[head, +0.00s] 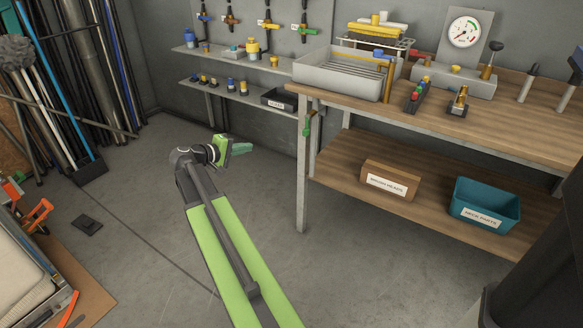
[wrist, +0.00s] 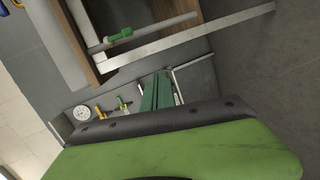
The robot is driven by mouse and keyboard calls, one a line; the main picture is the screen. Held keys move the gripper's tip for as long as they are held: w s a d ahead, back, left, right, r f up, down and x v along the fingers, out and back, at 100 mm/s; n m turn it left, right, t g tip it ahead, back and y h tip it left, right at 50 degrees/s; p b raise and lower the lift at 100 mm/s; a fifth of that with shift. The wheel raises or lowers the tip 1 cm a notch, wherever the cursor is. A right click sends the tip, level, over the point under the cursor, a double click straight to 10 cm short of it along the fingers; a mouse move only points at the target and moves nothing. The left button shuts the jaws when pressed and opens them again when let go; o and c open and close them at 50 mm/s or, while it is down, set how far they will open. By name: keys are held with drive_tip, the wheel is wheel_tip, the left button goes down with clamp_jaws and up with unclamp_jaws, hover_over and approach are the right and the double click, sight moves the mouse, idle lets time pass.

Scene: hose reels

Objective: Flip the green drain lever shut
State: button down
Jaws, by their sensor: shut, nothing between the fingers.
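A green lever (head: 308,125) sits on a grey drain pipe at the left front corner of the workbench, beside the front leg. In the wrist view the green lever (wrist: 119,36) shows at the upper left and lies roughly along its pipe. My gripper (head: 242,148) is left of the lever in the head view, over the floor, with a clear gap to it. Its green fingers (wrist: 157,92) show in the wrist view, shut and empty.
The workbench (head: 520,90) carries a grey sink tray (head: 335,77) and a gauge (head: 464,32). Its lower shelf holds a brush heads box (head: 390,180) and a teal bin (head: 484,206). Wall valves hang behind, including a green-handled one (head: 304,31).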

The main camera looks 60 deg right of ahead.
sight(306, 125)
drive_tip(key=s+d+g+h+b, duration=0.1)
drive_tip(key=s+d+h+b, duration=0.1)
drive_tip(key=d, duration=0.6)
drive_tip(key=h+b, duration=0.1)
drive_tip(key=b, duration=0.1)
drive_tip(key=shift+s+d+f+g+b, duration=0.25)
drive_tip(key=shift+s+g+b, duration=0.1)
drive_tip(key=shift+s+g, duration=0.05)
drive_tip(key=s+d, duration=0.6)
drive_tip(key=d, duration=0.3)
drive_tip(key=shift+s+d, duration=0.3)
